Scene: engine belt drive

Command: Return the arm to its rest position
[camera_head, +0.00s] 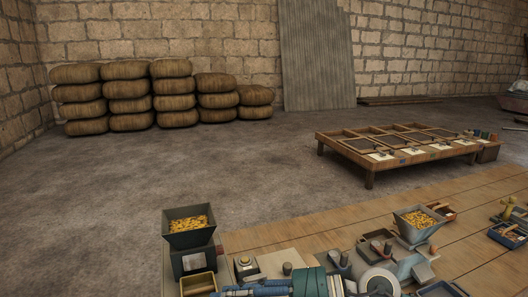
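Neither of my grippers can be made out in the head view, and no arm of mine is clearly seen. At the bottom edge, machine parts stand on a wooden work surface (290,237). Among them are a teal rounded part (312,284) and a light grey machine body (378,280), both cut off by the frame. A dark hopper (189,238) filled with yellow bits stands at the left end. A second grey hopper (416,236) with yellow bits stands to the right. I cannot tell whether any belt is there.
A low wooden table (369,167) with framed panels stands behind the work surface. Stacks of round brown sacks (172,87) line the back wall at left. A corrugated sheet (317,55) leans on the brick wall. Blue bins (507,236) sit at right. The floor between is clear.

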